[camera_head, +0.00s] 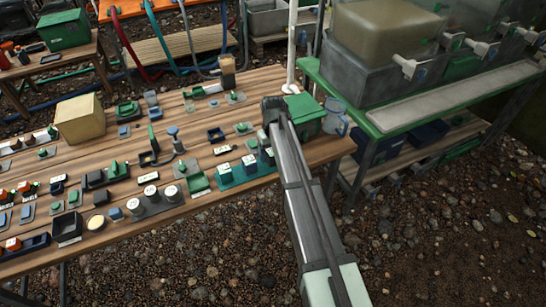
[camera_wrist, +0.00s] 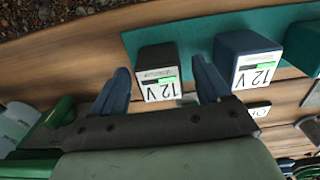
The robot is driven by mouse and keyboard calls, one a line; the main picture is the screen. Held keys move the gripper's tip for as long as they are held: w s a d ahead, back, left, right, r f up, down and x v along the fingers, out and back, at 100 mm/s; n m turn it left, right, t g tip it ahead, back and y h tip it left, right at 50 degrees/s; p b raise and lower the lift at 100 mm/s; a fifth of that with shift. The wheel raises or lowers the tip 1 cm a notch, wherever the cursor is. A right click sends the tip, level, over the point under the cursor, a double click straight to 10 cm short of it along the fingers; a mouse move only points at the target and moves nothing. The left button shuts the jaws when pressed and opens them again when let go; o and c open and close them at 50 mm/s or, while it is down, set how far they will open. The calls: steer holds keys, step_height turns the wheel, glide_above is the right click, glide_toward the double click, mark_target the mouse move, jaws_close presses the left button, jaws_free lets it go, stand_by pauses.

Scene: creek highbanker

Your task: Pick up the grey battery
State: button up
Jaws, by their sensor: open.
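In the wrist view the grey battery (camera_wrist: 158,60), a dark box with a white "12 V" label, stands on a teal mat (camera_wrist: 200,30). My gripper (camera_wrist: 160,68) is open, with blue fingers. In the picture its fingertips lie on either side of the grey battery, with visible gaps. I cannot tell how far above it they are. A blue battery (camera_wrist: 245,55) stands just right of the right finger, and another battery (camera_wrist: 303,48) is farther right. In the head view the mat (camera_head: 240,180) lies near the table's front edge; my gripper is not clear there.
The wooden table (camera_head: 225,115) carries many small parts, a tan box (camera_head: 80,118) and a green box (camera_head: 306,112). A blue-grey mug (camera_head: 336,117) stands near its right end. A green-framed bench (camera_head: 390,118) with tubs stands at right. Gravel lies in front.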

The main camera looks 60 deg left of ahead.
steer(key=shift+c, duration=0.2)
steer(key=c, duration=1.2)
steer(key=shift+o, duration=0.2)
step_height(320, 180, up, 10)
steer(key=shift+r, duration=0.1)
steer(key=s+a, duration=0.7)
steer(key=a, duration=0.4)
steer(key=s+a+f, duration=0.1)
steer(key=s+a, duration=0.7)
steer(key=a, duration=0.2)
steer(key=shift+a+f, duration=0.25)
steer(key=shift+a, duration=0.15)
